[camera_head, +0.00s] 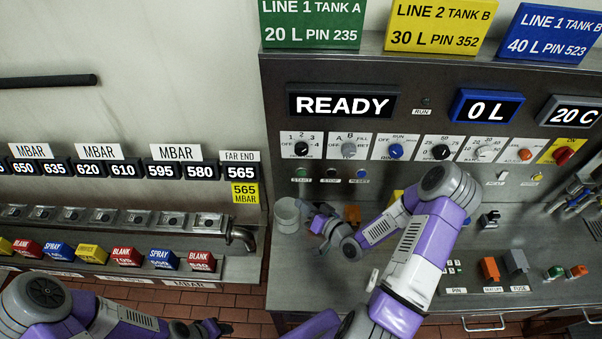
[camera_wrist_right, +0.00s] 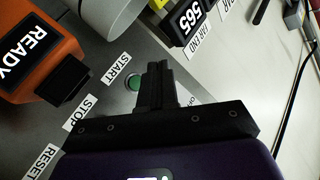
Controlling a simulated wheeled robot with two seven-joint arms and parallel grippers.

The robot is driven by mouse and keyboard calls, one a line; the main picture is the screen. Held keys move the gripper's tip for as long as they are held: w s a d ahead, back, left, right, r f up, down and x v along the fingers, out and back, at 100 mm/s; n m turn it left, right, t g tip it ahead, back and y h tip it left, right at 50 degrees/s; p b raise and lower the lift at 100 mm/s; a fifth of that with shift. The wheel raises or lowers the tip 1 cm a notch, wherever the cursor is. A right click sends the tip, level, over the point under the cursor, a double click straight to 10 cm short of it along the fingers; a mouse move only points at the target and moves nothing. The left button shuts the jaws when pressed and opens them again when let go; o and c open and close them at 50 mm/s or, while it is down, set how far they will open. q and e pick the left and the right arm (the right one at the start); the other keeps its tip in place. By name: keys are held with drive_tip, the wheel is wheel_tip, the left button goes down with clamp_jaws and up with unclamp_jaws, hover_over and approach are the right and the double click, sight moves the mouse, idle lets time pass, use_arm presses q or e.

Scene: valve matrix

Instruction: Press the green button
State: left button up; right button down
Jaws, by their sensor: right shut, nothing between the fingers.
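The green button (camera_head: 302,173) sits above the START label at the left end of the button row on the grey panel. It also shows in the right wrist view (camera_wrist_right: 133,82), just left of my fingertips and partly close behind them. My right gripper (camera_head: 308,208) is shut and empty, in front of and below the button in the head view. In the right wrist view its dark fingers (camera_wrist_right: 157,78) point at the panel beside the button; I cannot tell whether they touch. My left gripper (camera_head: 212,327) is low at the left, and its jaws are unclear.
The STOP button (camera_head: 331,173) and blue RESET button (camera_head: 361,173) are right of the green one. A row of knobs (camera_head: 349,148) lies above. A pale cup (camera_head: 287,214) stands beside my right gripper. An orange housing (camera_wrist_right: 35,55) reading READY shows in the wrist view.

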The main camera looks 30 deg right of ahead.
sight(302, 173)
drive_tip(key=w+d, duration=0.4)
drive_tip(key=w, duration=0.2)
drive_tip(key=shift+w+b, duration=0.35)
drive_tip(key=shift+w+d, duration=0.15)
idle(1.7)
drive_tip(key=shift+w+d+b, duration=0.1)
drive_tip(key=shift+w+b, duration=0.15)
drive_tip(key=shift+b, duration=0.05)
drive_tip(key=shift+w+d+r, duration=0.1)
drive_tip(key=shift+w+d, duration=0.15)
drive_tip(key=shift+w, duration=0.1)
idle(0.7)
idle(0.4)
drive_tip(key=shift+s+a, duration=0.45)
drive_tip(key=shift+s, duration=0.3)
